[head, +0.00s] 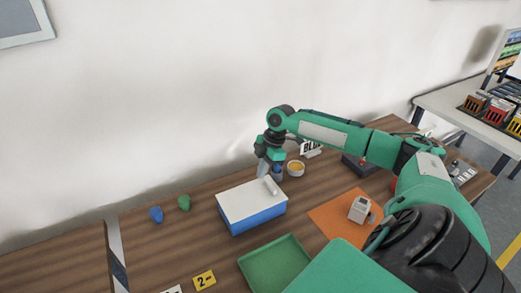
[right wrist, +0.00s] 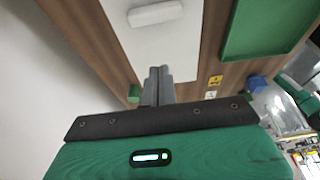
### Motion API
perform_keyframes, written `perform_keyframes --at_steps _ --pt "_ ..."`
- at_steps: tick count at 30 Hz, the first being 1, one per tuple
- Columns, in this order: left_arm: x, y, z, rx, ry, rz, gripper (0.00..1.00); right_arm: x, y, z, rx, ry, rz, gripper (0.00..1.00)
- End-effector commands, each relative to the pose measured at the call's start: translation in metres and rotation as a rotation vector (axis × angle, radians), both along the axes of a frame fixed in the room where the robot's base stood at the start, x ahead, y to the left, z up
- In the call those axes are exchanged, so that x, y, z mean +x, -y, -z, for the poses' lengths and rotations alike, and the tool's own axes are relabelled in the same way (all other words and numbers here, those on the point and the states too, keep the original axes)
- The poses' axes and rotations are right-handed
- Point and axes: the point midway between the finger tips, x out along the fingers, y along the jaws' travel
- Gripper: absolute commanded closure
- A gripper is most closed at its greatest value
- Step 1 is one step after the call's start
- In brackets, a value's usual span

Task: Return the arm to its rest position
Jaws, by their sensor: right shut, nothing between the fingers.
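My right arm (head: 325,130) reaches across the table from the right. Its gripper (head: 264,170) points down just behind a blue box with a white top (head: 243,203). A white bar-shaped piece (head: 271,187) lies on that top, close to the gripper. In the right wrist view the two grey fingers (right wrist: 159,73) are together with nothing between them. The white top (right wrist: 180,45) and the white bar (right wrist: 156,14) show beyond them. Whether the fingers touch the box cannot be told. My left gripper is not in view.
A green tray (head: 275,266) lies in front of the box. An orange mat (head: 328,217) carries a small grey device (head: 359,208). A bowl (head: 296,169) stands behind right. Blue (head: 156,214) and green (head: 184,203) lumps lie left. The wall is close behind the table.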

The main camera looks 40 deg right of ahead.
Motion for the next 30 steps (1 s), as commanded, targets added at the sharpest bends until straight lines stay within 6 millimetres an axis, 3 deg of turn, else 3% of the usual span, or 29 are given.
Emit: perform_keyframes --at_steps 6,17,30 --pt "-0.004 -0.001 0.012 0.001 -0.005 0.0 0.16 -0.002 0.01 -0.028 0.001 0.001 -0.001 1.0" --pt "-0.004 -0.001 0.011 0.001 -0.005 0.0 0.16 -0.003 0.011 -0.037 0.001 0.0 -0.001 1.0" --pt "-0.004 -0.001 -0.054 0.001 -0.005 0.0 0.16 -0.003 0.011 -0.102 0.002 0.0 -0.001 1.0"
